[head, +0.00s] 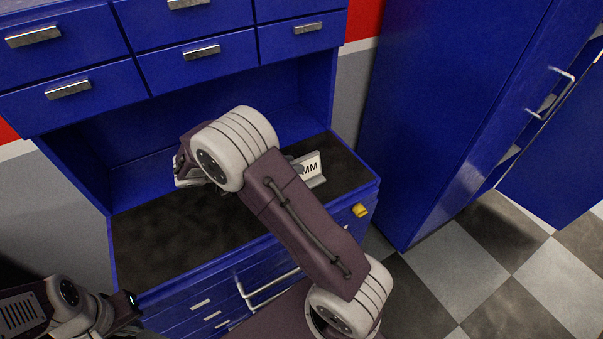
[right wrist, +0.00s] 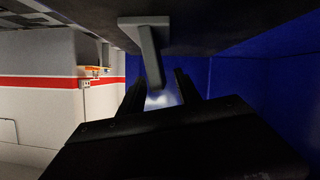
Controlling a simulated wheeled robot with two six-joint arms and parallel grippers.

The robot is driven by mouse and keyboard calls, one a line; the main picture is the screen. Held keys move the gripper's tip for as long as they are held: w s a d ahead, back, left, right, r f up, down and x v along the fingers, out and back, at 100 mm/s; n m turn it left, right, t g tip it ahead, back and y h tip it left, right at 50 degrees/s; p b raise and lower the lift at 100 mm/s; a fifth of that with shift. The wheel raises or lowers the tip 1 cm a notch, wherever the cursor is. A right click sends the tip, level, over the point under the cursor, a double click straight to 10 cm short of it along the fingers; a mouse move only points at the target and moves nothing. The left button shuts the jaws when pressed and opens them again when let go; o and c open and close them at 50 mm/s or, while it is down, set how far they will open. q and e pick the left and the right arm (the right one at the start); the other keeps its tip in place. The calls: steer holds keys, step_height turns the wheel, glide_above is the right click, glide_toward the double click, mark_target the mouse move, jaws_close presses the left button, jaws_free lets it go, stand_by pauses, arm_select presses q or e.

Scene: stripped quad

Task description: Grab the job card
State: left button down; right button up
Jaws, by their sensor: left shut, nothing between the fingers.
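The job card (head: 311,167) is a white card with black letters, of which "MM" shows. It stands in a grey holder (head: 317,181) on the dark worktop; my right arm hides its left part. My left gripper (head: 130,300) is shut and empty at the lower left, away from the card.
The worktop (head: 155,235) sits in a blue cabinet, under a row of drawers (head: 195,60). Its left part looks clear. A tall blue locker (head: 450,110) stands to the right, above a chequered floor (head: 490,260).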

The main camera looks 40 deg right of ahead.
mark_target(315, 154)
steer(key=x, duration=0.4)
steer(key=shift+s+p, duration=0.15)
steer(key=shift+p, duration=0.25)
steer(key=shift+d+f, duration=0.15)
jaws_close()
steer(key=shift+r, duration=0.5)
step_height(315, 154, up, 3)
steer(key=shift+f+b, duration=0.1)
steer(key=shift+b, duration=0.25)
steer(key=s+d+r+b, duration=0.2)
steer(key=s+d+r, duration=0.5)
steer(key=s+d, duration=0.1)
